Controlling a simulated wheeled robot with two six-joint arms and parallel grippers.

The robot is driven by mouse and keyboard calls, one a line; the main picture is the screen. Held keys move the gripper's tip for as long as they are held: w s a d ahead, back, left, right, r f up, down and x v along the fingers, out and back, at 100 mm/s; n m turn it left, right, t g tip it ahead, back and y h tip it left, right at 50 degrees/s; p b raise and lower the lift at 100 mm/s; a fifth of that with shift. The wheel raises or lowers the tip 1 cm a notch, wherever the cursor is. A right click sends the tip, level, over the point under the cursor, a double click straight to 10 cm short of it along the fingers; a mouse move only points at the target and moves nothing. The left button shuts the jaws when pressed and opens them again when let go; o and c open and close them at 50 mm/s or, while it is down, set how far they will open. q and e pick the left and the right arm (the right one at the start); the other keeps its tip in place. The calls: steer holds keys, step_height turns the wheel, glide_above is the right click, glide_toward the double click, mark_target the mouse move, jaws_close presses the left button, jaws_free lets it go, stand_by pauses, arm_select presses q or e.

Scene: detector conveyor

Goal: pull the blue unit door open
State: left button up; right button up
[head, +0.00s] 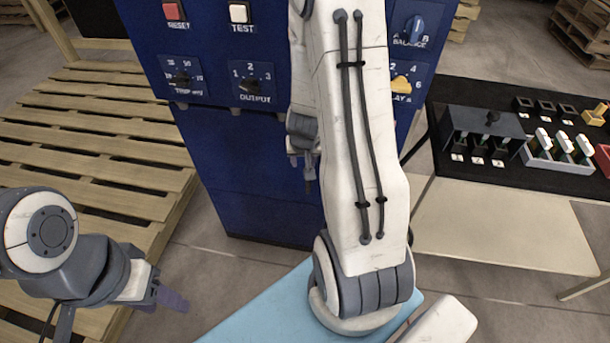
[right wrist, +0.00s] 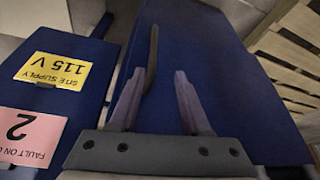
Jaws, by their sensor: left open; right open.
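The blue unit (head: 205,75) stands in the middle of the head view, its front partly hidden by my right arm. In the right wrist view a plain blue door panel (right wrist: 215,60) carries a thin dark bar handle (right wrist: 152,60). My right gripper (right wrist: 160,76) is open, its fingertips either side of the handle's near end in the picture; I cannot tell whether they touch it. In the head view the right gripper (head: 303,168) is half hidden by the arm, close to the unit's front. My left gripper (head: 172,298) is open and empty, low at the left, away from the unit.
Yellow "115 V" (right wrist: 52,70) and pink "2" (right wrist: 28,135) labels sit beside the door panel. A wooden pallet (head: 90,150) lies at the left. A table (head: 500,225) with a black mat, switch box (head: 487,130) and white tray stands right. A light blue surface (head: 255,312) is in front.

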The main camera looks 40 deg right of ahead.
steer(key=b+x, duration=0.1)
steer(key=x, duration=0.2)
steer(key=b+x, duration=0.1)
steer(key=x, duration=0.2)
steer(key=d+b+x, duration=0.1)
steer(key=b+x, duration=0.1)
steer(key=x, duration=0.2)
steer(key=shift+s, duration=0.35)
steer(key=shift+w+d+f, duration=0.2)
steer(key=shift+f, duration=0.25)
jaws_close()
stand_by(0.5)
